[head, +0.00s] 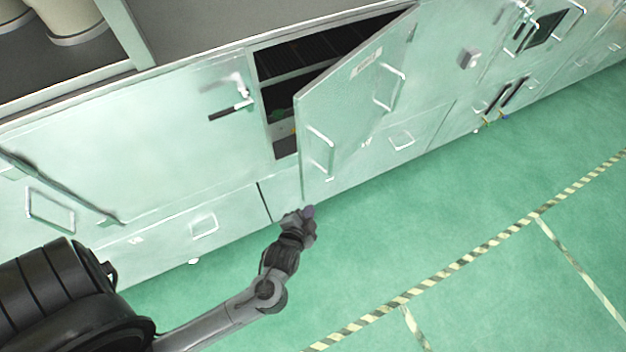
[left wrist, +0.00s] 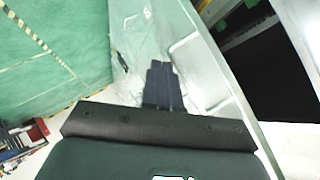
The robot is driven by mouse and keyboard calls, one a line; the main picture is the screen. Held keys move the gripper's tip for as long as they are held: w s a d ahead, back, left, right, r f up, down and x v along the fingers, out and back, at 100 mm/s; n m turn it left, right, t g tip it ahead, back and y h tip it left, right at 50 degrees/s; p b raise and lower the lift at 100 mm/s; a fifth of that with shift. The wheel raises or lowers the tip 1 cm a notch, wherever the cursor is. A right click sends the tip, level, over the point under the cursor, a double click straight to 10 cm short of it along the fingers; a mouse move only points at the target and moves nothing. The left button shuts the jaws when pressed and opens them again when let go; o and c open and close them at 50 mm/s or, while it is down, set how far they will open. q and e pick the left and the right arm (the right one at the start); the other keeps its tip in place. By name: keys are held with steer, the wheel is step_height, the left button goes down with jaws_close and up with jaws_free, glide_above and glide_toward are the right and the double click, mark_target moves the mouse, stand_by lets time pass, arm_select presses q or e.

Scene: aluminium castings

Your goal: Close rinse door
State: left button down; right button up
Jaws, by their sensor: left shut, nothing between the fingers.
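The rinse door (head: 345,115) is a pale green panel with two bar handles, a handle (head: 321,151) near its free edge and another (head: 389,87) farther right. It stands ajar, swung outward from a dark opening (head: 285,80) with racks inside. My left gripper (head: 308,212) is shut and empty, just below the door's lower free corner. I cannot tell whether it touches the door. In the left wrist view the closed fingers (left wrist: 165,80) lie beside a pale panel edge (left wrist: 218,85), with the dark interior (left wrist: 270,75) to the right. My right gripper is not in view.
A row of green cabinets with a latch (head: 232,103) and a drawer handle (head: 204,226) flanks the opening. The green floor (head: 440,240) in front is clear, crossed by striped tape (head: 480,249). Pale round containers (head: 70,20) stand at the upper left.

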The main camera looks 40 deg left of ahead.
mark_target(306, 159)
arm_select(q)
steer(key=d+r+m+t+y+p, duration=0.2)
steer(key=d+r+m+y, duration=0.2)
steer(key=r+y, duration=0.3)
steer(key=shift+y, duration=0.7)
steer(key=p+x, duration=0.1)
steer(key=x, duration=0.3)
steer(key=s+a+p+x, duration=0.1)
steer(key=x, duration=0.3)
steer(key=f+p+x, duration=0.1)
steer(key=x, duration=0.3)
steer(key=shift+s+a, duration=0.15)
steer(key=shift+a, duration=0.05)
steer(key=shift+a+f, duration=0.1)
steer(key=shift+a, duration=0.5)
